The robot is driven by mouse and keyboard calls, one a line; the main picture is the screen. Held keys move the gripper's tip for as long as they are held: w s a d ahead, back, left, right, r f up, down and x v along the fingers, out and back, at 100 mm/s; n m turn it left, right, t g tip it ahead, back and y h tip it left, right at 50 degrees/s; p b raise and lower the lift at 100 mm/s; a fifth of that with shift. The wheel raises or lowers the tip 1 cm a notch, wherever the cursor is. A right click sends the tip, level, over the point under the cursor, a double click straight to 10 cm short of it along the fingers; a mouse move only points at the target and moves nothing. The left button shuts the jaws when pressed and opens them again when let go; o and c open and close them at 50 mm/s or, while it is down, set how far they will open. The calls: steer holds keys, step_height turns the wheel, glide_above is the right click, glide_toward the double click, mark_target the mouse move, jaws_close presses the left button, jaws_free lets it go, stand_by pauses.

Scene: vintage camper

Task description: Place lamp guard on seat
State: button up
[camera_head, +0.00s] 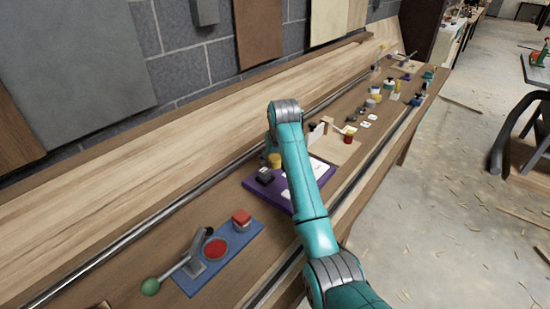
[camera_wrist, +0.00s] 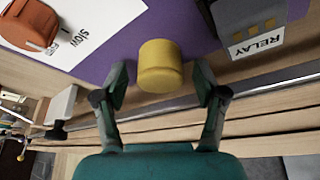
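A yellow round cap (camera_wrist: 160,66), possibly the lamp guard, stands on a purple board (camera_wrist: 115,62). It also shows in the head view (camera_head: 275,160) on the purple board (camera_head: 250,184), beside my arm. My gripper (camera_wrist: 160,95) is open in the wrist view, with one finger on each side just short of the cap. The fingers look apart from it, and nothing is held. In the head view my arm hides the gripper and part of the board. I cannot tell which spot is the seat.
A grey box labelled RELAY (camera_wrist: 254,32) sits right of the cap in the wrist view. An orange-brown part (camera_wrist: 30,24) lies on a white sheet marked SLOW (camera_wrist: 83,25). A blue board (camera_head: 222,256) with a lever and red parts is nearer on the bench.

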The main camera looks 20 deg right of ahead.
steer(key=shift+r, duration=0.1)
steer(key=v, duration=1.2)
